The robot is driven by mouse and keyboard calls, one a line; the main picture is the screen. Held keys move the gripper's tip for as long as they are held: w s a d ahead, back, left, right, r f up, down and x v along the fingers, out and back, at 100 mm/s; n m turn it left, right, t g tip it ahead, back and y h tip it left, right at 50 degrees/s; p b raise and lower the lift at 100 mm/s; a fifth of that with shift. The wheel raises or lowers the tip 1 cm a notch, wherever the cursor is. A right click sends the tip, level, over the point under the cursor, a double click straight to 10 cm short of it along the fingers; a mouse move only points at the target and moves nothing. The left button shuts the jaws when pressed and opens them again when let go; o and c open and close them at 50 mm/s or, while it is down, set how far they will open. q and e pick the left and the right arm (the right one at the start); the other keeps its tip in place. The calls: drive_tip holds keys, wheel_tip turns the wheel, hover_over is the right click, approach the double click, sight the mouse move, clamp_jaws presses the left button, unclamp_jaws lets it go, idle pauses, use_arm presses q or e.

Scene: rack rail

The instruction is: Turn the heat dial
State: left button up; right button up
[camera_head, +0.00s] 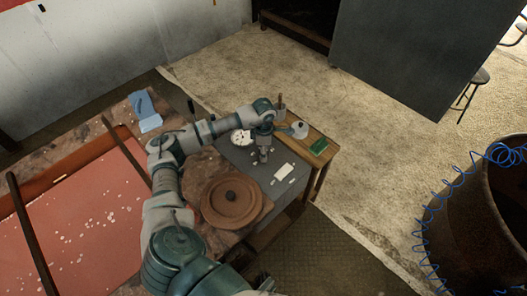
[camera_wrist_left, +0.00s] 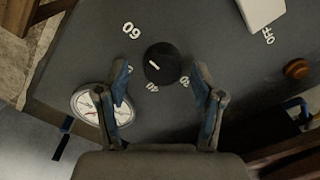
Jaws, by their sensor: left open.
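The heat dial (camera_wrist_left: 163,63) is a round black knob with a white pointer line, on a dark grey panel (camera_wrist_left: 225,60) with white numbers and an "OFF" mark around it. In the wrist view my left gripper (camera_wrist_left: 161,70) is open, with one finger on each side of the dial. Whether the fingertips touch it I cannot tell. In the head view the left gripper (camera_head: 263,156) points down over the grey panel and the dial cannot be made out there. My right gripper is not in view.
A white round gauge (camera_wrist_left: 92,103) sits left of the dial; it also shows in the head view (camera_head: 241,137). A white rectangular plate (camera_head: 285,172) lies on the panel. A brown round lid (camera_head: 228,203) and a green item (camera_head: 319,146) are nearby.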

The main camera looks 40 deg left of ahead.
use_arm(q)
wheel_tip(320, 180, up, 11)
drive_tip(key=shift+f, duration=0.2)
drive_tip(key=shift+a, duration=0.1)
idle(0.4)
